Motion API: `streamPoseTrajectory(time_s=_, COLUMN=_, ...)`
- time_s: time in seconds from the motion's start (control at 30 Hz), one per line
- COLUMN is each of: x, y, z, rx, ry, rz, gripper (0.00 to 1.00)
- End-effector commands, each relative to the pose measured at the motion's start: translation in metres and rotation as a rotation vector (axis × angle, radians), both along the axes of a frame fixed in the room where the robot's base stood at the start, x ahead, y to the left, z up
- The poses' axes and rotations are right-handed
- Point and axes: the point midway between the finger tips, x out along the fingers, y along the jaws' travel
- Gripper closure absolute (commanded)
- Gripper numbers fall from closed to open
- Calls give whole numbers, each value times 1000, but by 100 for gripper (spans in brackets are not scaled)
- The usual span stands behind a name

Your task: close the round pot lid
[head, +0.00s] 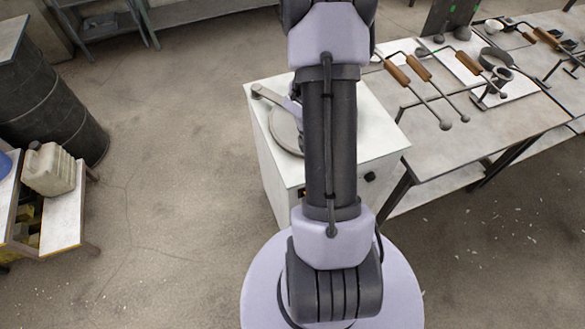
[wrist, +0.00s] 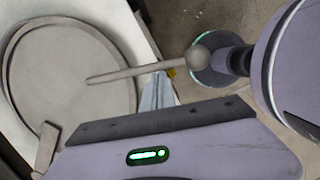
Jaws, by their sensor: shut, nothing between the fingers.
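The round pot lid (wrist: 70,75) is a flat grey disc with a raised rim, at the left of the wrist view. It lies level on the white box; whether it is fully seated cannot be told. In the head view the lid (head: 284,130) is partly hidden by my arm. A grey rod with a ball end (wrist: 198,57) reaches from over the lid towards the right. My gripper (wrist: 158,80) is shut and empty, its fingertips close beside the rod, by the lid's right side. Whether they touch the rod is unclear. In the head view my arm hides most of the gripper.
The white box (head: 375,125) stands against a workbench (head: 440,165) with wooden-handled ladles (head: 415,68). A dark drum (head: 50,110) and a small table with a jug (head: 48,168) stand at the left. The floor between them is clear.

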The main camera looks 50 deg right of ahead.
Motion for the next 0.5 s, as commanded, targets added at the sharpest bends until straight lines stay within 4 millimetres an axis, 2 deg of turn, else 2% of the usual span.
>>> streamPoseTrajectory(time_s=0.03, x=-6, y=-14, z=6, rx=1, ry=1, rz=26, gripper=100)
streamPoseTrajectory(time_s=0.2, x=-16, y=-59, z=6, rx=0, ry=0, rz=139, gripper=100)
streamPoseTrajectory(time_s=0.3, x=-19, y=-81, z=6, rx=-1, ry=-1, rz=192, gripper=100)
streamPoseTrajectory(time_s=0.5, x=-21, y=-108, z=3, rx=-1, ry=0, rz=262, gripper=100)
